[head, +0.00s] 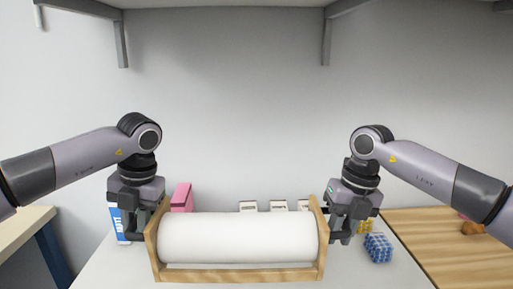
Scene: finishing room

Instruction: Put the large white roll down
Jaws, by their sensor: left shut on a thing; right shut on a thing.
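The large white roll (238,237) lies lengthwise across the picture in a wooden holder (240,274) with an upright board at each end. My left gripper (138,226) is at the holder's left end board and is shut on it. My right gripper (340,226) is at the right end board and is shut on it. The fingertips are partly hidden behind the boards. The roll looks level. I cannot tell whether the holder touches the table or hangs just above it.
The white table (400,276) is under the holder. Behind it stand a pink box (182,197) and several small white boxes (248,206). A blue and white package (118,224) is at left, a blue dotted block (378,247) at right. A wooden surface (440,245) adjoins at right; a shelf (230,3) hangs above.

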